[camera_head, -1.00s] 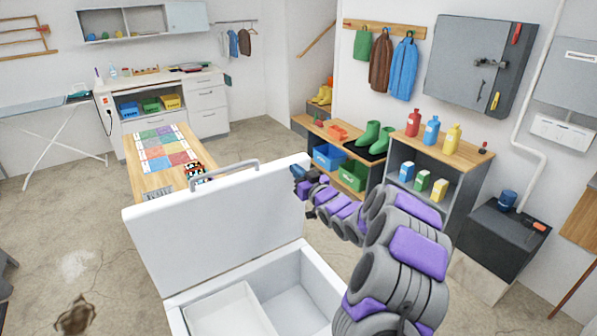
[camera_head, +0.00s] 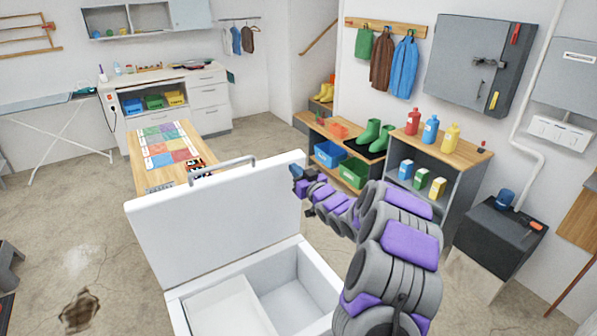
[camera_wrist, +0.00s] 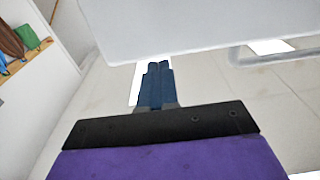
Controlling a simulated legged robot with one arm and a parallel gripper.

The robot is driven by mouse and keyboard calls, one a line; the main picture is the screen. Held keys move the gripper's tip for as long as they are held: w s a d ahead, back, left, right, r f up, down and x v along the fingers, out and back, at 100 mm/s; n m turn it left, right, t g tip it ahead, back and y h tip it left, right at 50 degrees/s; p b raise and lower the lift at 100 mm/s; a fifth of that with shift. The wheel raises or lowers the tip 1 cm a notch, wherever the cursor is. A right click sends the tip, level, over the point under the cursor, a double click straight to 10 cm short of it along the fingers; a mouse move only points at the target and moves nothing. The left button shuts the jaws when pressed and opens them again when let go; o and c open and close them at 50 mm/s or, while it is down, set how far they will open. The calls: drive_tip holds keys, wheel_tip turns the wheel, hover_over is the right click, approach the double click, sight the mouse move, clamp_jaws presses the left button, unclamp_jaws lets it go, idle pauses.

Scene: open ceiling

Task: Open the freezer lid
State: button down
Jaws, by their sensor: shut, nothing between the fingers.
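The white freezer (camera_head: 330,277) stands in front of me. Its lid (camera_head: 215,222) is raised and stands upright, leaning back, with a grey bar handle (camera_head: 222,168) on its far edge. The inside shows two white compartments. My gripper (camera_head: 297,172) is at the right edge of the lid, near its top corner; I cannot tell whether it touches. In the wrist view, my gripper (camera_wrist: 155,72) has its dark blue fingers together and empty. The lid (camera_wrist: 200,25) fills the top of that view, just beyond the fingertips, with the handle (camera_wrist: 270,58) to the right.
A wooden table (camera_head: 150,183) with a coloured board stands behind the lid. A low bench (camera_head: 322,133) with boots and bins and a shelf unit (camera_head: 465,155) with bottles stand to the right. Open concrete floor (camera_head: 60,225) lies to the left.

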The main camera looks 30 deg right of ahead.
drive_tip(key=shift+s+d+f+p, duration=0.5)
drive_tip(key=shift+s+f+p, duration=0.3)
drive_tip(key=shift+s, duration=4.8)
drive_tip(key=s+a+f+g+h, duration=0.1)
drive_tip(key=s+a+g, duration=0.3)
drive_tip(key=a+g, duration=0.15)
drive_tip(key=s+a+g+h, duration=0.1)
drive_tip(key=s+a+g, duration=0.25)
drive_tip(key=a, duration=0.35)
drive_tip(key=s+a+g, duration=0.4)
drive_tip(key=s+a, duration=0.1)
drive_tip(key=s, duration=0.7)
drive_tip(key=s+a+r+g+y, duration=0.1)
drive_tip(key=s+a+g, duration=0.3)
drive_tip(key=s, duration=0.8)
drive_tip(key=s+a+r+g, duration=0.1)
drive_tip(key=s+a+g, duration=0.2)
drive_tip(key=s+a, duration=0.4)
drive_tip(key=s, duration=0.6)
drive_tip(key=shift+a+r+g, duration=0.2)
drive_tip(key=shift+a+g, duration=0.05)
drive_tip(key=shift+g, duration=0.15)
drive_tip(key=shift+w, duration=0.1)
